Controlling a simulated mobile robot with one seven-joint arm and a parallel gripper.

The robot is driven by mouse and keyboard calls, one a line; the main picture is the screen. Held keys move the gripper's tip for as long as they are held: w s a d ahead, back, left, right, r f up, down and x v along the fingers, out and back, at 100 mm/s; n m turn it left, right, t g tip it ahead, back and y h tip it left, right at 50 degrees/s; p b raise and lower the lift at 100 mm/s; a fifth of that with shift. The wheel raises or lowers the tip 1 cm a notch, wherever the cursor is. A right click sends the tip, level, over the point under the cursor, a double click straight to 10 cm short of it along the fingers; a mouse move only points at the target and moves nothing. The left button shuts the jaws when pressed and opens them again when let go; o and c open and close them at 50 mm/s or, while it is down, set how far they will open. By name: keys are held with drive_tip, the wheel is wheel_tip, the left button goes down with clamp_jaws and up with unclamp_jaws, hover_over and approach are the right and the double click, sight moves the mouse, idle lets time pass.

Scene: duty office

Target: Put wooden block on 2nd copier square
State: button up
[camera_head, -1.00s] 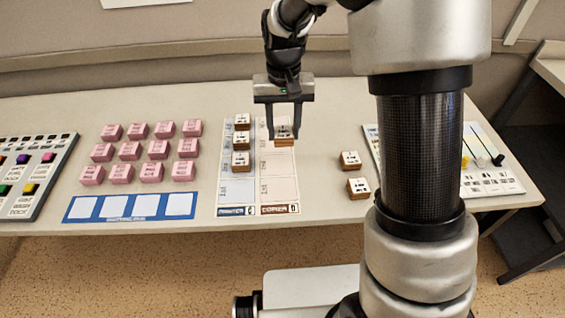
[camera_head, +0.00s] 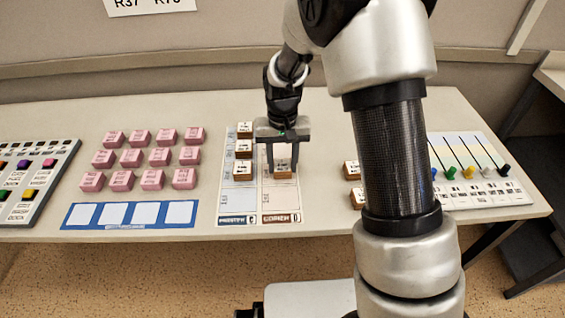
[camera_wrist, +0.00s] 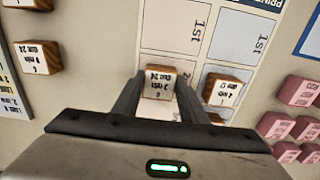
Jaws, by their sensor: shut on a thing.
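The wooden block (camera_head: 282,172) has a white printed top and brown wooden sides. My gripper (camera_head: 283,168) is shut on it, with one finger on each side. The block is over the right-hand, copier column of the board (camera_head: 286,200), level with the nearest block in the printer column. I cannot tell whether it touches the board. The square under it is mostly hidden.
Wooden blocks (camera_head: 243,148) stand in the left, printer column. Two more blocks (camera_head: 351,170) lie right of the board, partly behind my arm. Pink blocks (camera_head: 131,158) and a blue-framed strip (camera_head: 130,226) are at left. A panel with coloured sliders (camera_head: 470,165) is at right.

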sight(283, 166)
drive_tip(key=shift+f, duration=0.1)
drive_tip(key=o, duration=1.1)
drive_tip(key=shift+c, duration=0.2)
wheel_tip(283, 166, up, 12)
drive_tip(key=p, duration=0.2)
drive_tip(key=s+d+r+t, duration=0.1)
drive_tip(key=s+d+r, duration=0.25)
drive_tip(key=r, duration=0.25)
drive_tip(key=s+d+r+t, duration=0.1)
drive_tip(key=s+d+r, duration=0.1)
drive_tip(key=s+r, duration=0.3)
drive_tip(key=s+d+r+t, duration=0.1)
drive_tip(key=s+d+r, duration=0.1)
drive_tip(key=s, duration=0.5)
drive_tip(key=s+d+r+t, duration=0.2)
drive_tip(key=s+d, duration=0.1)
drive_tip(key=s, duration=0.3)
drive_tip(key=shift+s+d+r+t, duration=0.2)
drive_tip(key=shift+s+r+t, duration=0.1)
drive_tip(key=shift+s, duration=0.05)
